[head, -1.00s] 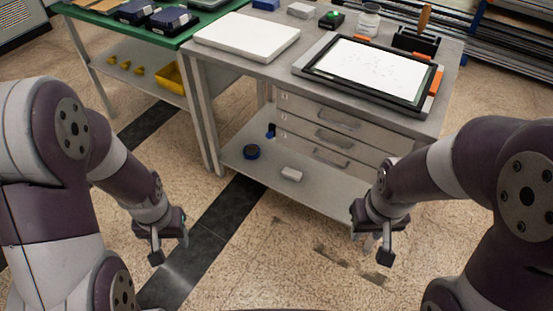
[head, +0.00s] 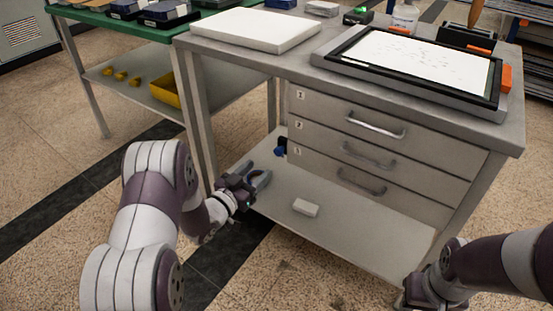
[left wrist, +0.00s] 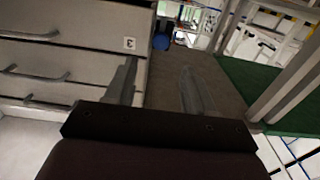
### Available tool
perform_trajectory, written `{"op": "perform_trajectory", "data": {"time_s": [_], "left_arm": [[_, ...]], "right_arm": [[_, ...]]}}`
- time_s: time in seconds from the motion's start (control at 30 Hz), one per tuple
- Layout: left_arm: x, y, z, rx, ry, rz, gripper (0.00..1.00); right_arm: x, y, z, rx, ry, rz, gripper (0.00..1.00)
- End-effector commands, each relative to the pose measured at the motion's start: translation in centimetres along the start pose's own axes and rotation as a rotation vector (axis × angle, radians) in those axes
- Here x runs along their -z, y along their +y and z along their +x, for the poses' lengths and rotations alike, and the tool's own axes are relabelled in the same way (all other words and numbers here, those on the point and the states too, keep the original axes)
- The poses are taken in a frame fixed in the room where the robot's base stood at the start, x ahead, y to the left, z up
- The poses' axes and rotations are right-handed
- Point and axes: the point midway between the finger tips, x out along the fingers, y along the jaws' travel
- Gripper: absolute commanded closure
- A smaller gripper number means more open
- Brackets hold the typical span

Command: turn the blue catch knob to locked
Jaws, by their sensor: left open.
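The blue catch knob (head: 281,148) sits at the left side of the drawer unit (head: 385,150), low, level with the lower drawers. In the left wrist view it shows as a small blue shape (left wrist: 162,42) beyond my fingers. My left gripper (head: 259,178) is open and empty over the lower shelf, to the left of and below the knob and apart from it. In the left wrist view its two fingers (left wrist: 158,78) stand spread on either side of the line to the knob. Which way the knob is turned is too small to tell. My right gripper (head: 424,290) is low at the right, its fingers not clear.
A small white block (head: 305,208) lies on the lower shelf (head: 355,228). The bench top carries a white slab (head: 250,30) and a framed screen (head: 415,65). A green table (head: 120,28) stands at left.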

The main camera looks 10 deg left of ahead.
Motion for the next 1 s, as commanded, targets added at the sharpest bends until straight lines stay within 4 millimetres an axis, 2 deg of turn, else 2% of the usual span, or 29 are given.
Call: {"op": "perform_trajectory", "data": {"time_s": [0.03, 0.2, 0.3, 0.47, 0.7, 0.77, 0.8, 0.87, 0.9, 1.0], "left_arm": [[-0.6, 0.2, 1.4, -0.004, 0.004, 0.003, 0.46], [-0.7, 0.1, 5.5, -0.002, 0.0, 0.001, 0.46], [-0.5, 0.0, 7.2, 0.0, 0.0, 0.001, 0.46], [-0.2, 0.0, 8.5, 0.001, -0.002, 0.0, 0.46], [-0.1, 0.0, 8.6, 0.002, -0.002, -0.001, 0.46], [-0.1, 0.0, 8.6, 0.002, -0.002, -0.001, 0.62], [-0.1, 0.0, 8.6, 0.002, -0.002, -0.001, 0.75], [-0.1, 0.0, 8.6, 0.002, -0.002, -0.001, 0.95], [-0.1, 0.0, 8.6, 0.002, -0.002, -0.001, 1.0], [-0.1, 0.0, 8.6, 0.002, -0.003, -0.001, 1.0]], "right_arm": [[-0.2, 0.0, 1.3, 0.0, 0.0, 0.0, 0.64], [-0.4, 0.0, 3.0, 0.0, -0.001, 0.0, 0.64], [-0.4, 0.0, 3.6, 0.0, 0.0, 0.0, 0.64], [-0.5, 0.0, 3.9, 0.0, 0.0, 0.0, 0.64], [-0.5, 0.0, 3.8, 0.0, 0.0, 0.0, 0.64], [-0.5, 0.0, 3.8, 0.0, 0.0, 0.0, 0.64], [-0.5, 0.0, 3.8, 0.0, 0.0, 0.0, 0.64], [-0.5, 0.0, 3.8, 0.0, 0.0, 0.0, 0.64], [-0.5, 0.0, 3.8, 0.0, 0.0, 0.0, 0.64], [-0.5, 0.0, 3.8, 0.0, 0.0, 0.0, 0.64]]}}
